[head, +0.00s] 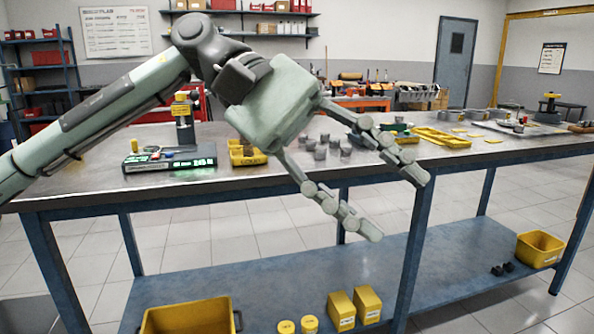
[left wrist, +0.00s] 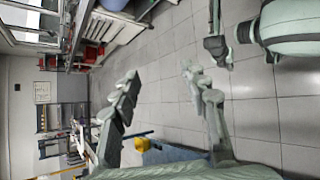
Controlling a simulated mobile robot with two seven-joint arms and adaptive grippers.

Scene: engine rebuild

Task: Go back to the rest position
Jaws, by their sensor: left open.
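My left gripper (head: 397,205) is in the middle of the head view, in front of and above the near edge of the steel-topped workbench (head: 300,185). Its two jointed, pale green fingers are spread apart with nothing between them. The left wrist view shows the same open, empty fingers (left wrist: 160,72), with tiled floor between and beyond them. The left arm reaches in from the left of the head view, over the bench. Pale robot parts show at the top right of the left wrist view, but I make out no right gripper there.
A green-lit scale (head: 170,160) and a yellow bin (head: 246,153) stand on the bench, left of the gripper. Grey metal parts (head: 322,148) stand behind the fingers. A yellow tray (head: 442,138) lies further right. The lower shelf (head: 270,285) holds yellow bins and boxes.

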